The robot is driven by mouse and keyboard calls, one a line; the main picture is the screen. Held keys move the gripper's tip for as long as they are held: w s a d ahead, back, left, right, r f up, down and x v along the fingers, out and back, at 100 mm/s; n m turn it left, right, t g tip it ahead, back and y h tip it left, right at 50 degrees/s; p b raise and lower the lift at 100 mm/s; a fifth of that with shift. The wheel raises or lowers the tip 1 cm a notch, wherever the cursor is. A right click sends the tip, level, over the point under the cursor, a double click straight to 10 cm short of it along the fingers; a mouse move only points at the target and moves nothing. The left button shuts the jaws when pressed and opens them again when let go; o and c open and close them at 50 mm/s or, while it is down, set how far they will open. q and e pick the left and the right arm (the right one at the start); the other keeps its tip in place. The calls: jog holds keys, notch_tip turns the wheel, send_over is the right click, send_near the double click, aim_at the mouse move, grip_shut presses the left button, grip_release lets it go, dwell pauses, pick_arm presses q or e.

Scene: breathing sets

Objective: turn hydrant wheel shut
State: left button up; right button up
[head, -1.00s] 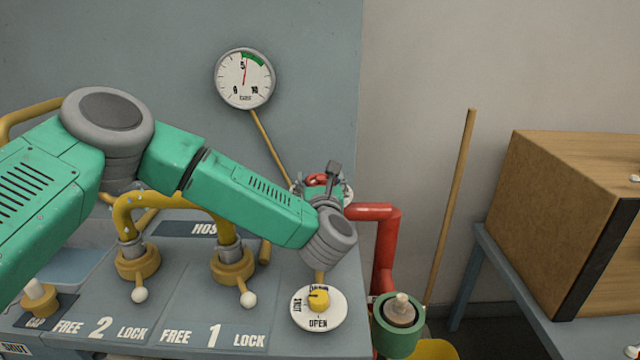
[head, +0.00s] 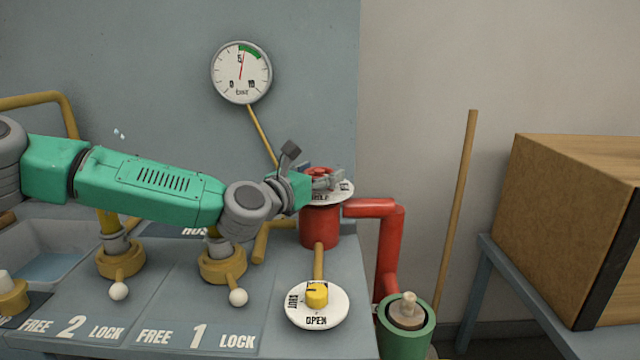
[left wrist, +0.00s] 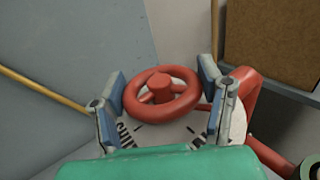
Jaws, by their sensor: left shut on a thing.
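The red hydrant wheel (head: 318,171) sits on top of a red standpipe (head: 319,228) at the panel's right edge, with a white lettered disc (head: 340,194) under it. My left gripper (head: 321,178) reaches it from the left and is shut on the wheel. In the left wrist view the wheel (left wrist: 161,104) lies between the two fingers, one at each side of its rim. The disc there shows dark marks and partly hidden lettering. My right gripper is not in view.
A round gauge (head: 241,72) is on the wall behind. A yellow knob (head: 317,294) stands on a SHUT/OPEN dial in front of the standpipe. A red pipe (head: 389,250), a green cylinder (head: 405,338) and a wooden box (head: 570,220) are to the right.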

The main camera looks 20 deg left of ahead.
pick_arm(q)
jog(key=shift+a+f, duration=0.1)
dwell(0.4)
jog(key=o, duration=1.2)
jog(key=shift+w, duration=0.1)
jog(key=shift+c, duration=0.2)
jog(key=v, duration=1.2)
jog(key=shift+a+f, duration=0.15)
jog(key=shift+w, duration=0.1)
